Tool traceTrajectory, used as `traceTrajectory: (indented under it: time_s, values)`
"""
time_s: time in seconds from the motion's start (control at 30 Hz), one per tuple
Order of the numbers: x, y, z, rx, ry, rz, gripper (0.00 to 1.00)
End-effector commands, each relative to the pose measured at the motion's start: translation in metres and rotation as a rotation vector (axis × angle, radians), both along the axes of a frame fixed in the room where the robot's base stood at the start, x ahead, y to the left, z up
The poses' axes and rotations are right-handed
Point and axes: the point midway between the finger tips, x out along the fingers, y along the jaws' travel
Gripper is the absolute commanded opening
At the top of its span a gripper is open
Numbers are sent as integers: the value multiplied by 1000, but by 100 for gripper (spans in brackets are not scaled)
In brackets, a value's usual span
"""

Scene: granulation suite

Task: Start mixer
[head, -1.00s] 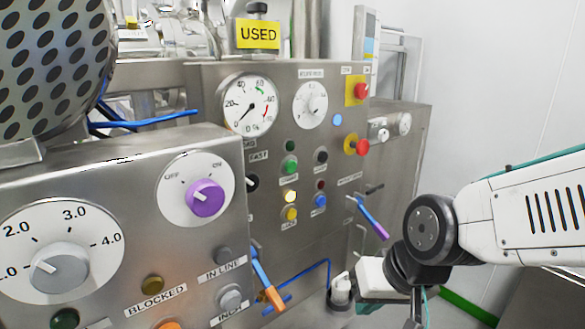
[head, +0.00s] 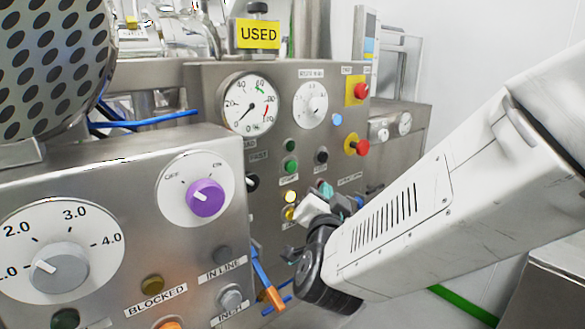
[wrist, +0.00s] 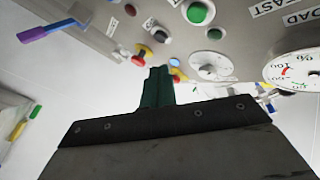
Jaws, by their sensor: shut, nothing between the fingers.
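The steel mixer control panel (head: 270,150) stands in the middle of the head view. It carries a dark green button (head: 290,146), a brighter green button (head: 290,167) and a black button (head: 321,157). A lit yellow button (head: 290,196) is lower down. My gripper (head: 326,188) is shut and empty, its teal fingertips in front of the panel's lower right part. In the wrist view the shut green fingers (wrist: 157,86) point toward the panel, and a large green button (wrist: 201,12) shows above them. Whether the fingertips touch anything is unclear. My gripper and forearm hide the panel's lower right.
A purple lever (wrist: 42,32) shows in the wrist view.

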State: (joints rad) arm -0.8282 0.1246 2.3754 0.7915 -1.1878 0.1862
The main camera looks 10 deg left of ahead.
Motion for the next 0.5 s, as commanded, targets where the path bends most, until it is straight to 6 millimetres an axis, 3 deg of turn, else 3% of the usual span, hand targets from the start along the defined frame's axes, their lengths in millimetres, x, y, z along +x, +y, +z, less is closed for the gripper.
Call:
traceTrajectory:
  time_s: [0.17,0.5]
  values:
    - [-1,-7,11,19,-52,-29,0]
    - [0,-6,11,21,-53,-29,0]
